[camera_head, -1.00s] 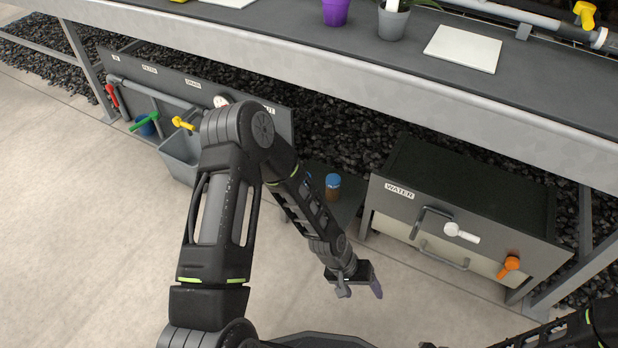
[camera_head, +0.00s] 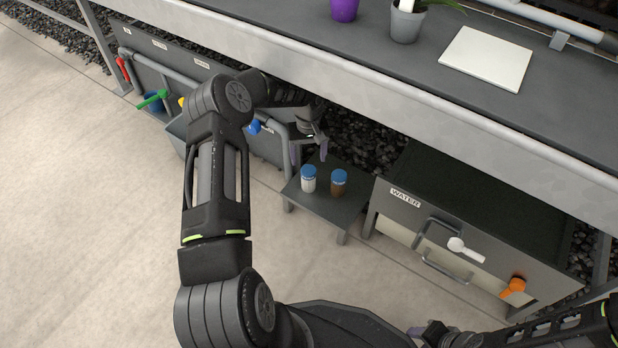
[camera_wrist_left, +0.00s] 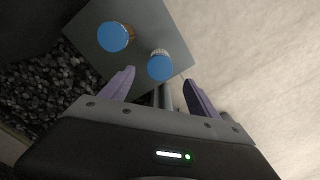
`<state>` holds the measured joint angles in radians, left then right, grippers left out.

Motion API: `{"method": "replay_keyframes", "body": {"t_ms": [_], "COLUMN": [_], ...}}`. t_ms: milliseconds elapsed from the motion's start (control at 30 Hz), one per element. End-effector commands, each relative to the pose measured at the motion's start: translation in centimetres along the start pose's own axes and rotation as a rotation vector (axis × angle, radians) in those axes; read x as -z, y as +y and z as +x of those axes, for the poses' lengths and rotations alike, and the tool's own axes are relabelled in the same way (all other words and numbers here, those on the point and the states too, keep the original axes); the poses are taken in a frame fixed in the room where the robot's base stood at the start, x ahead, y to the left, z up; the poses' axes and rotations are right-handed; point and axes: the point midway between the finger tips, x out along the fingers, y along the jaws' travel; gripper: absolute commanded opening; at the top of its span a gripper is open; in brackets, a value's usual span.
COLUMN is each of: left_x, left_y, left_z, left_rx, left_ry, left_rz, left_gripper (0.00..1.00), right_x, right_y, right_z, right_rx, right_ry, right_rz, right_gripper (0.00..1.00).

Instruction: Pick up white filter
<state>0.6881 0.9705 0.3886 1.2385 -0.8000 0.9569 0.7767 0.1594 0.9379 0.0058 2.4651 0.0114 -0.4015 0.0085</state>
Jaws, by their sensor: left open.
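The white filter (camera_head: 308,182) is a small white cylinder with a blue cap, upright on a low dark stand (camera_head: 345,205). It also shows in the left wrist view, mostly as its blue cap (camera_wrist_left: 160,66). A brown filter (camera_head: 338,186) with a blue cap stands beside it on the right. My left gripper (camera_head: 309,150) is open and empty above the white filter, pointing down. In the left wrist view, the cap lies between and just beyond the two purple fingertips, apart from both. My right gripper (camera_head: 432,332) is partly visible at the bottom edge; its jaws are unclear.
A dark box labelled WATER (camera_head: 405,205) with white and orange valve handles stands right of the stand. A grey panel with pipes (camera_head: 180,75) is on the left. The bench edge (camera_head: 380,90) runs above. Open floor (camera_head: 90,220) lies in front.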

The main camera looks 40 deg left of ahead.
Motion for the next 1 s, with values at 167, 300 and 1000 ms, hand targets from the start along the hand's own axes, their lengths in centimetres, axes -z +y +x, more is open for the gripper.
{"method": "replay_keyframes", "body": {"t_ms": [167,300,1000], "left_x": [0.0,0.0,0.0], "left_y": [0.0,0.0,0.0], "left_z": [2.0,2.0,7.2], "left_rx": [-0.001,-0.001,-0.001], "left_ry": [-0.001,0.0,0.0], "left_rz": [-0.001,0.0,0.001], "left_gripper": [0.7,0.7,0.7], "right_x": [0.1,0.1,0.4], "right_y": [0.3,0.2,0.9], "right_z": [0.9,0.8,2.6], "right_rx": [0.001,0.001,0.005], "right_ry": [0.004,0.005,0.007], "right_rz": [0.001,0.001,0.003], "right_gripper": [0.39,0.39,0.39]}}
